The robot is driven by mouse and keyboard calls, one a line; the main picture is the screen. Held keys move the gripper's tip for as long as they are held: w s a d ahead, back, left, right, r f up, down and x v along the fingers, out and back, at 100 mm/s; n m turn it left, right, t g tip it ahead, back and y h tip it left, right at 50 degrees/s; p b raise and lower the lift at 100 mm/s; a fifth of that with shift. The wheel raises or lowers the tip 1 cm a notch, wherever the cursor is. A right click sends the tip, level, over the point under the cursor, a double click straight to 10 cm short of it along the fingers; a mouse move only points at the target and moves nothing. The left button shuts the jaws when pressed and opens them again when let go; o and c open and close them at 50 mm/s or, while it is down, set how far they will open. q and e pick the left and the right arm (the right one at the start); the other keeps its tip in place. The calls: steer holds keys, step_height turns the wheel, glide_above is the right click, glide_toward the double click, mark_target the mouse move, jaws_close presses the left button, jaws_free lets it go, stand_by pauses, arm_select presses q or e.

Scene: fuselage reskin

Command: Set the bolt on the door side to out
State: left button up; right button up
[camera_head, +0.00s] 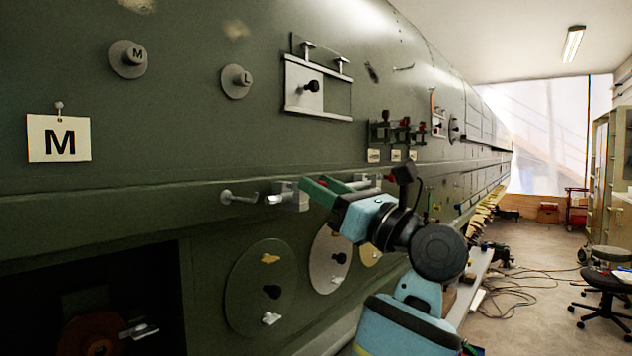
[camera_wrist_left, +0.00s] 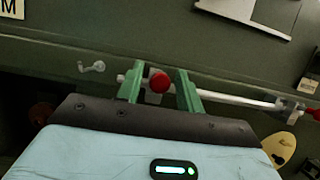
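The bolt (camera_wrist_left: 228,97) is a pale metal rod on the green fuselage wall, with a red knob (camera_wrist_left: 160,82) on it. A metal bracket (camera_wrist_left: 288,108) holds the rod at the right in the left wrist view. In the head view a metal bracket (camera_head: 291,195) shows just left of my left gripper (camera_head: 325,188). The gripper's two green fingers stand apart on either side of the red knob, with small gaps beside it in the left wrist view. Whether a finger touches the knob or rod cannot be told. My right gripper is not in view.
A small hook (camera_head: 238,197) sticks out left of the bracket. Round discs (camera_head: 262,285) with knobs are below. A dark opening (camera_head: 100,300) is at lower left. Levers with red and green parts (camera_head: 397,133) are at upper right. The floor at the right has cables (camera_head: 525,285) and a stool (camera_head: 606,278).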

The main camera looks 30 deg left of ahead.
arm_select(q)
steer(key=shift+a+r, duration=0.1)
steer(key=shift+a, duration=0.25)
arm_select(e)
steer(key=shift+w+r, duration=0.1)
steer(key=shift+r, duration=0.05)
arm_select(q)
steer(key=shift+c, duration=0.5)
jaws_close()
steer(key=shift+w, duration=0.1)
